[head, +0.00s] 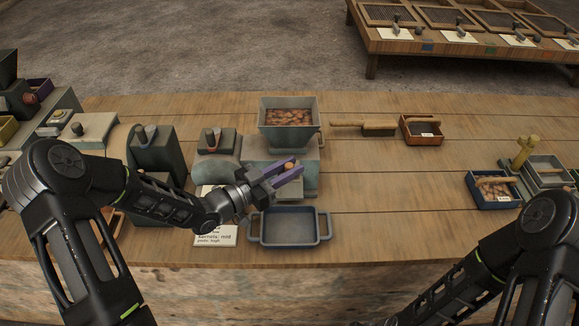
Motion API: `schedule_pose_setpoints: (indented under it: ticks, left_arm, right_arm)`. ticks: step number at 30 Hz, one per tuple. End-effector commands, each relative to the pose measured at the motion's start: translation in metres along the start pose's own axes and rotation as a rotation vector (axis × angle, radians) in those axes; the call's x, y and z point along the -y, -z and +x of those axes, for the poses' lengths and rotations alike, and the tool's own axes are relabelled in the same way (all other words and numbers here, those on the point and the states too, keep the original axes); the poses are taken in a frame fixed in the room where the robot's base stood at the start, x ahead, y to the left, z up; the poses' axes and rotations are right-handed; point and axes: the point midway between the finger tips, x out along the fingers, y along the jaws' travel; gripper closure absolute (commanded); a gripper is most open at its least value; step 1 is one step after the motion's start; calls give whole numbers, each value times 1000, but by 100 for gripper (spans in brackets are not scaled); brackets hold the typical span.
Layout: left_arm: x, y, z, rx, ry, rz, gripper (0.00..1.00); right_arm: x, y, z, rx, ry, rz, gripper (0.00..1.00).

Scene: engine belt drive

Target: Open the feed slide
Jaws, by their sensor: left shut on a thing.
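The grey mill (262,149) stands at the table's middle, with a square hopper (289,103) on top full of reddish-brown kernels. My left gripper (287,171) reaches in from the left at the mill's front, below the hopper. Its purple fingers are closed around a small orange-brown knob (289,166), which appears to belong to the feed slide. The slide plate itself is mostly hidden behind the fingers, so I cannot tell how far it is open. My right arm shows at the lower right, but its gripper is out of view.
A blue-grey tray (291,228) with two handles sits in front of the mill. A printed card (214,233) lies left of it. A brush (377,128) and a small wooden box (422,129) lie to the right. The table between the tray and the blue bin (492,204) is clear.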

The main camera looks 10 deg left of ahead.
Motion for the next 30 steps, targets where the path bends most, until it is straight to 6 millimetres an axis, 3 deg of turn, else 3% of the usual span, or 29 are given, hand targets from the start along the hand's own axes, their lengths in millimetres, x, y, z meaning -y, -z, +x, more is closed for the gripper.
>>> schedule_pose_setpoints:
  ticks: [2,3,11,22,30]
  left_arm:
    - [1,1,0,-2,1,2,100]
    - [1,1,0,-2,1,1,78]
    - [0,1,0,-1,0,1,57]
    - [1,0,-5,-1,1,1,57]
    - [2,-2,-44,1,4,2,57]
  right_arm:
    - [0,1,0,-1,0,-1,64]
    - [0,1,0,-1,0,-1,64]
    - [0,0,0,-1,0,-1,64]
    - [0,0,1,-1,0,-1,64]
    - [-3,1,9,-3,3,-2,64]
